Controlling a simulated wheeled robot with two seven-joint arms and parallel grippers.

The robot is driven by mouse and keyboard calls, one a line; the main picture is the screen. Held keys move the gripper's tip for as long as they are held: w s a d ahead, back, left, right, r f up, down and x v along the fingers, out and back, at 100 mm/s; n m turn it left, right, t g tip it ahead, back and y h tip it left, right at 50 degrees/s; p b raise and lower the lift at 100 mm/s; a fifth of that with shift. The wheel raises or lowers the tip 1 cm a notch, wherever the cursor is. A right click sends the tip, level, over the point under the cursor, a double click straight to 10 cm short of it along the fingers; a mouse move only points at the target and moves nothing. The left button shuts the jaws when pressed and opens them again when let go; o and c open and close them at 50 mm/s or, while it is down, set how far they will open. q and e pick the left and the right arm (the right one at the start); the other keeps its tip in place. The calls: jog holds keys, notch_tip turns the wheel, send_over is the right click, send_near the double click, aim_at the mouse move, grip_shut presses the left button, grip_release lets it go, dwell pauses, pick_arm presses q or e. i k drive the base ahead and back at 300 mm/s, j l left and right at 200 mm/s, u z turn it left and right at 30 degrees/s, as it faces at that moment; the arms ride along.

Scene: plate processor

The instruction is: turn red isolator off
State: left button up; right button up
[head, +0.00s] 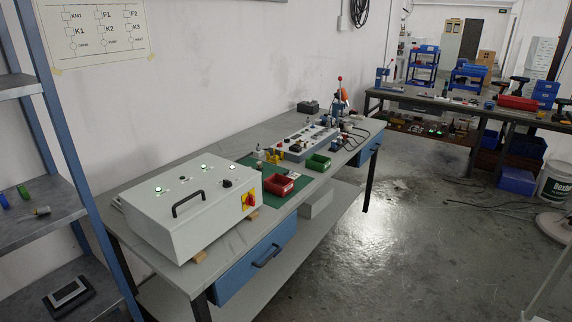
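The red isolator (249,199) is a red rotary knob on a yellow plate. It sits on the right end face of a light grey control box (165,229), near the box's front corner. The exact angle of the knob is too small to tell. Neither of my grippers shows in the head view.
The box stands on a grey workbench (230,239) with a blue drawer (262,262). Right of it are a green mat with a red bin (279,186), a green bin (318,162) and a control panel (300,144). A shelf rack (65,140) stands at left. The floor (400,250) in front is clear.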

aim_at(250, 199)
jog(key=i+j, duration=0.2)
jog(key=i, duration=0.2)
jog(key=i+j, duration=0.2)
jog(key=i, duration=0.15)
jog(key=i+l+u, duration=0.6)
jog(key=l+u, duration=0.15)
jog(key=l, duration=0.2)
jog(key=i+l+u, duration=0.25)
jog(key=k+l, duration=0.1)
